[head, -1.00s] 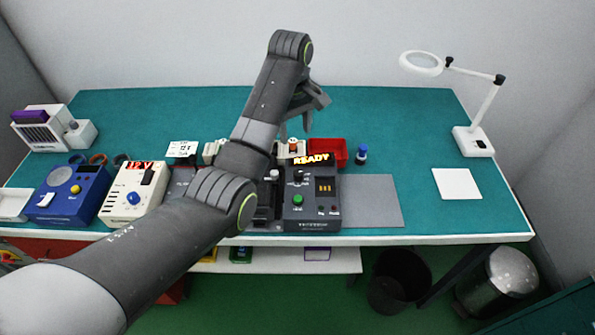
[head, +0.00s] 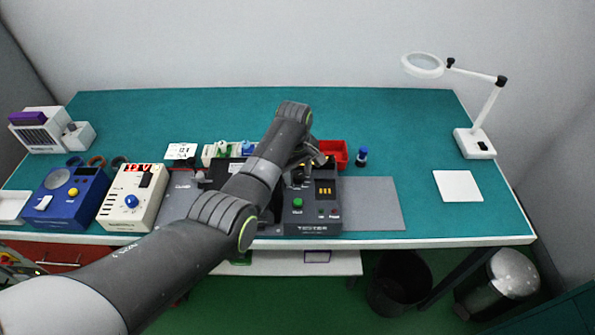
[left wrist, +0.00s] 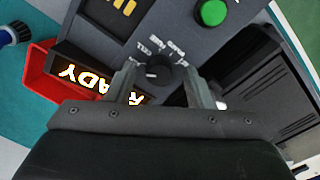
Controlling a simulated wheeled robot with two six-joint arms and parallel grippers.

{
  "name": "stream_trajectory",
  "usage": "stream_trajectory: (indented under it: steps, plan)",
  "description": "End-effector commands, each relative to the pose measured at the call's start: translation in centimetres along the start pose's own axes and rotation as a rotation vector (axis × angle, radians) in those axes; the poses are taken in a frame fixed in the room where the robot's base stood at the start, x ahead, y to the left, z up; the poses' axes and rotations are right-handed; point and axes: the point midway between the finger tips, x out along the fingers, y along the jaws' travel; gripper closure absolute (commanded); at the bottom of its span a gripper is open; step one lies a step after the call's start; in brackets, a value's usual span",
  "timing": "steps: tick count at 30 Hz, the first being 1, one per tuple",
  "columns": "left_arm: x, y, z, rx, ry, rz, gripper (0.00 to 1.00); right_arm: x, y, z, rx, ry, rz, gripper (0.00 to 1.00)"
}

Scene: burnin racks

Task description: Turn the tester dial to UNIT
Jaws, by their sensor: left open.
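The dark grey tester (head: 313,226) stands at the front edge of the teal table. Its black dial (left wrist: 162,74) shows in the left wrist view, with small white labels around its upper side; one reads CELL, the others are too small to read surely. A white mark shows on the dial, but its setting cannot be told. My left gripper (left wrist: 163,88) is open, with one finger on each side of the dial; contact cannot be told. In the head view the left gripper (head: 308,160) is over the back of the tester, partly hiding it. My right gripper is out of view.
A lit READY display (left wrist: 88,82) sits behind the tester's panel, partly covered by a finger. A green button (left wrist: 213,12) is near the dial. A red bin (head: 335,150) and a blue-capped bottle (head: 361,157) stand behind. A grey mat (head: 372,203) lies clear at right.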

Motion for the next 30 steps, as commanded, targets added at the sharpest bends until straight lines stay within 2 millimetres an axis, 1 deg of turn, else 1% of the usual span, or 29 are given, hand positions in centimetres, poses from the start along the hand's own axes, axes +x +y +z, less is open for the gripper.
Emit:
stream_trajectory:
  steps: [8, 11, 18, 19, 26, 30]
  plan:
    - [0.11, 0.0, -0.03, 0.0, 0.001, 0.0, 0.52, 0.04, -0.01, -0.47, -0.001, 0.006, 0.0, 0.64]
    - [0.1, -0.01, -0.04, -0.001, 0.001, 0.0, 0.64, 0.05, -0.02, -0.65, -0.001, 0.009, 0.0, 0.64]
    - [0.08, 0.0, -0.03, 0.0, 0.001, 0.0, 0.95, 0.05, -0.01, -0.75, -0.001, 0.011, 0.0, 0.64]
    - [0.08, 0.0, -0.03, 0.0, 0.001, 0.0, 0.97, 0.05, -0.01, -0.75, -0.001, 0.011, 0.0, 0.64]
    - [0.01, 0.01, -0.04, 0.02, 0.0, 0.0, 0.97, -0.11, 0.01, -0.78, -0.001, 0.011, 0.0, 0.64]
    - [-0.08, 0.04, -0.08, 0.072, -0.002, 0.001, 0.97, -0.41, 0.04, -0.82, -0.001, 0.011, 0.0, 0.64]
